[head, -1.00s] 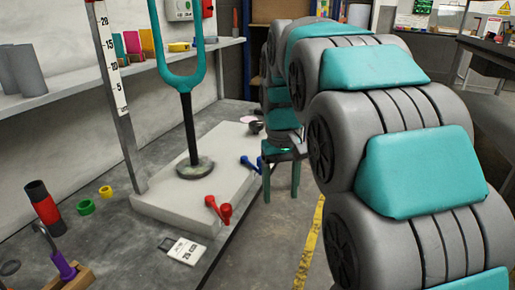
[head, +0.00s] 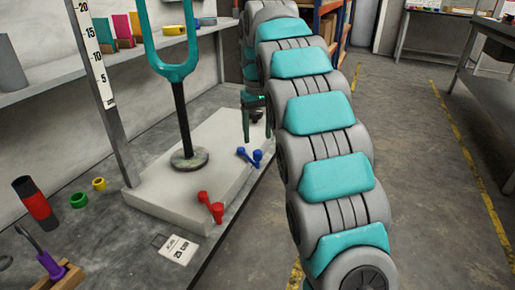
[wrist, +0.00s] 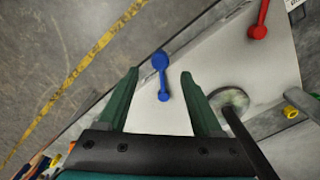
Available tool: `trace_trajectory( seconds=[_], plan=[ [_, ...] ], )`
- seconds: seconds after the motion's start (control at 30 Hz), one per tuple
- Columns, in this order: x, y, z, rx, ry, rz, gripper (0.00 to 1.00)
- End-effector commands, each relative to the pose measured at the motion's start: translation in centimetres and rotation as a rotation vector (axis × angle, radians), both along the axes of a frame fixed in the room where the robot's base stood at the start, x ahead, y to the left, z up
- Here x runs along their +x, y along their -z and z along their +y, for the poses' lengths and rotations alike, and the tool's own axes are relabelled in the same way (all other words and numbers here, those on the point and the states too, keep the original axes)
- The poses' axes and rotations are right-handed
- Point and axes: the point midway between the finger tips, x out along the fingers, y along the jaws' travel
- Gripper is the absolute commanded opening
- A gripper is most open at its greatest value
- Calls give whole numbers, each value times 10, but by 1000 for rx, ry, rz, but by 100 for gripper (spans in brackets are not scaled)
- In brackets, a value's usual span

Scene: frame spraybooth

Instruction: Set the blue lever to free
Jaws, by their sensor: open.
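The blue lever (head: 250,157) sits at the right edge of the pale base block (head: 165,200), with a round hub and a short arm ending in a knob. In the wrist view the blue lever (wrist: 161,75) lies between the two green fingers as seen in the picture, its hub toward the top. My gripper (head: 257,138) is open and empty, with its fingers pointing down just behind the blue lever in the head view; it also shows in the wrist view (wrist: 159,73). I see no contact with the lever. Any free marking is not readable.
A red lever (head: 211,207) is on the block's near edge. A teal fork on a black post (head: 182,120) stands on the block, beside an upright scale (head: 98,65). A tag (head: 172,249) and coloured rings lie on the bench. The floor to the right is clear.

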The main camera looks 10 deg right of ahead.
Motion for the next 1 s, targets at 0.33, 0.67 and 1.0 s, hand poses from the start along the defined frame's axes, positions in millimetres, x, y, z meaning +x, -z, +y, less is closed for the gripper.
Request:
trace_trajectory(
  seconds=[0.33,0.67,1.0],
  plan=[
    [-1,43,0,-1,1,5,67],
    [0,60,0,-1,0,-1,67],
    [0,60,0,-1,1,-2,53]
  ],
)
